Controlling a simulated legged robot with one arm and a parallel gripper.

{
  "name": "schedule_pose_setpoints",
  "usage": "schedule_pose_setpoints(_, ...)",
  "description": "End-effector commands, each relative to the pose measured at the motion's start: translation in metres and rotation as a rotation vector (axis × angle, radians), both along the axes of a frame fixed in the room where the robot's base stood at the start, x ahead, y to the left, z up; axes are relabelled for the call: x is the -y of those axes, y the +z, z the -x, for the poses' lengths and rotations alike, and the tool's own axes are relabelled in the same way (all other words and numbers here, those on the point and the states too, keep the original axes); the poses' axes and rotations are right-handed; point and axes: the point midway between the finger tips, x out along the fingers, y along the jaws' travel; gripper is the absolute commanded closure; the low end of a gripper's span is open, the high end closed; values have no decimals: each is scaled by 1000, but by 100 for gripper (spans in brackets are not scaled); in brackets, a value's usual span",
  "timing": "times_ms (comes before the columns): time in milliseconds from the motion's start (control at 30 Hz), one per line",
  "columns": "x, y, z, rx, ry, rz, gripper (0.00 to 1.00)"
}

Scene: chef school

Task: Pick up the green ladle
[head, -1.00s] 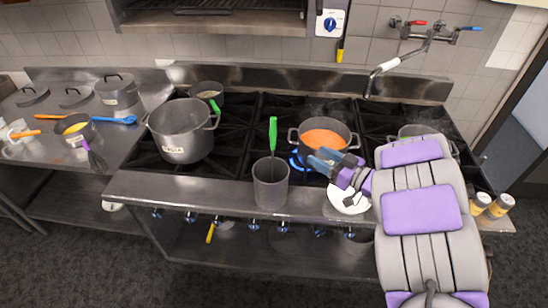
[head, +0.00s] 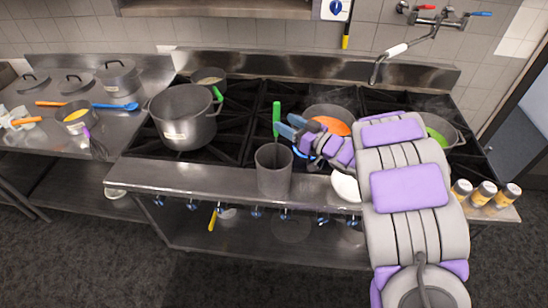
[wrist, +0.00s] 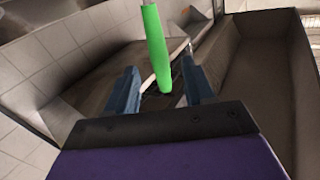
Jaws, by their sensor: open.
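The green ladle (head: 276,115) stands upright in a grey metal canister (head: 274,172) on the front ledge of the stove. Its green handle sticks up above the rim, and its lower part is hidden inside the canister. My gripper (head: 283,131) is open, its blue fingers pointing left at the handle in the head view. In the wrist view the green handle (wrist: 157,45) stands between and beyond the two blue fingers (wrist: 156,92). I cannot tell whether a finger touches it.
A large grey pot (head: 184,120) stands left of the canister. A pot of orange soup (head: 333,125) is behind my gripper. A white plate (head: 345,187) and several spice jars (head: 484,193) are on the ledge to the right. A counter with lids and utensils is at the left.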

Motion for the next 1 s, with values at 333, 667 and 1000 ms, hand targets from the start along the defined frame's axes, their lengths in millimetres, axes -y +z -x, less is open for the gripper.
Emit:
schedule_pose_setpoints(333, -34, 0, -22, 0, 3, 1, 47)
schedule_pose_setpoints(667, -42, 2, -29, 0, -1, 1, 47)
schedule_pose_setpoints(1000, -41, 2, -29, -1, -1, 1, 79)
